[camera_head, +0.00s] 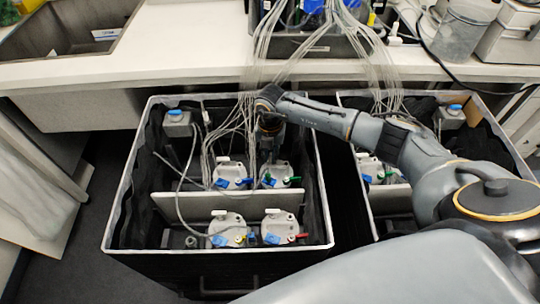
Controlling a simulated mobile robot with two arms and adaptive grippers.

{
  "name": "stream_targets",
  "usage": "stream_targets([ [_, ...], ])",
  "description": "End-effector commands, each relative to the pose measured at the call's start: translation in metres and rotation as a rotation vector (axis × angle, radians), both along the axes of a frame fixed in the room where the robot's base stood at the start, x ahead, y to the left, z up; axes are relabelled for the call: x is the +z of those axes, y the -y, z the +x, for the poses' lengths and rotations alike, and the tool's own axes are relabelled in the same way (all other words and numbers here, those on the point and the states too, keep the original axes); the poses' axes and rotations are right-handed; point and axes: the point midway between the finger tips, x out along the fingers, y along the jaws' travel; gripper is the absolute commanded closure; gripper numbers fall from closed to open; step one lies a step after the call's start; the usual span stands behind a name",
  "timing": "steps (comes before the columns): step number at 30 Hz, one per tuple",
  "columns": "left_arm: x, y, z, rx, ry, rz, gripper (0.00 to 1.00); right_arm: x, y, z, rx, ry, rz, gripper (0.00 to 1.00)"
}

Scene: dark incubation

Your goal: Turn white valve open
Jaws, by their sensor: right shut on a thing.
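Inside the left black-lined box (218,249) stand several pale units with coloured small valves: back left (229,171), back right (283,171), front left (226,229) and front right (279,224). My right arm reaches in from the right, and my right gripper (268,152) points down at the back right unit. It is shut on the white valve at the top of that unit; the fingertips and the valve are mostly hidden by the gripper and tubes. The unit also carries blue and green valves (289,179). My left gripper is out of view.
A second black-lined box (465,98) with similar units stands on the right, partly behind my right arm. Many thin clear tubes (240,95) hang from the counter (190,62) into both boxes. A light divider (180,206) crosses the left box. A sink (75,40) lies at the back left.

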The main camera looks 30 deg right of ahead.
Motion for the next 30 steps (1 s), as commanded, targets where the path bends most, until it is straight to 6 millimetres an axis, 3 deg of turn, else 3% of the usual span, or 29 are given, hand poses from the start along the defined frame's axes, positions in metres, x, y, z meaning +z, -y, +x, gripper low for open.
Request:
stream_targets([
  [12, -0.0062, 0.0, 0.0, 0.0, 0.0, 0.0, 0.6, 0.0006, 0.001, 0.0005, 0.169, 0.003, 0.0, 1.0],
  [28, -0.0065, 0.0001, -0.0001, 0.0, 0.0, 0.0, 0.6, 0.0009, 0.0009, 0.0004, 0.189, 0.002, 0.0, 1.0],
  [29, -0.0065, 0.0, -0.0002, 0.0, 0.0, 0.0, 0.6, 0.0009, 0.0009, 0.0004, 0.188, 0.002, 0.0, 0.81],
  [30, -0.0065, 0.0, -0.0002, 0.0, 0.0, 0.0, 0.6, 0.0009, 0.0008, 0.0004, 0.188, 0.002, 0.0, 0.78],
])
